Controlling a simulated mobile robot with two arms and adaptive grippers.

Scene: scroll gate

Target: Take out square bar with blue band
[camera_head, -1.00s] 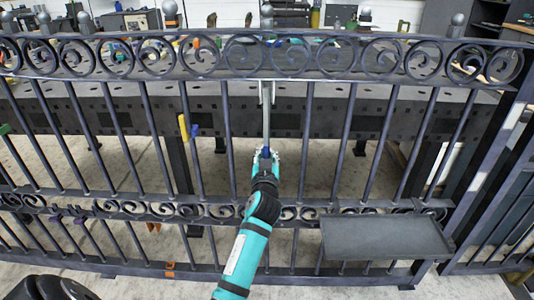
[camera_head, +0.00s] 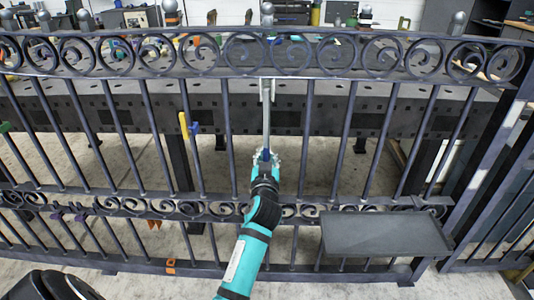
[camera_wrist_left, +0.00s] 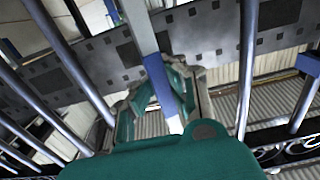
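The square bar (camera_head: 266,112) with the blue band (camera_head: 266,154) stands upright in the middle of the dark gate (camera_head: 330,72), lighter grey than the bars beside it. Its top is at a pale bracket (camera_head: 267,88) under the upper scroll row. My left gripper (camera_head: 267,160) is at the bar's lower part, by the blue band. The fingers look open, with gaps beside the bar. The bar's lower end is hidden by my gripper. My right gripper is not in view.
Fixed gate bars stand on both sides of my left gripper. A dark tray (camera_head: 385,235) is at the lower right of the gate. A yellow clamp (camera_head: 183,125) is on a bar to the left. A perforated steel table (camera_head: 330,118) stands behind the gate.

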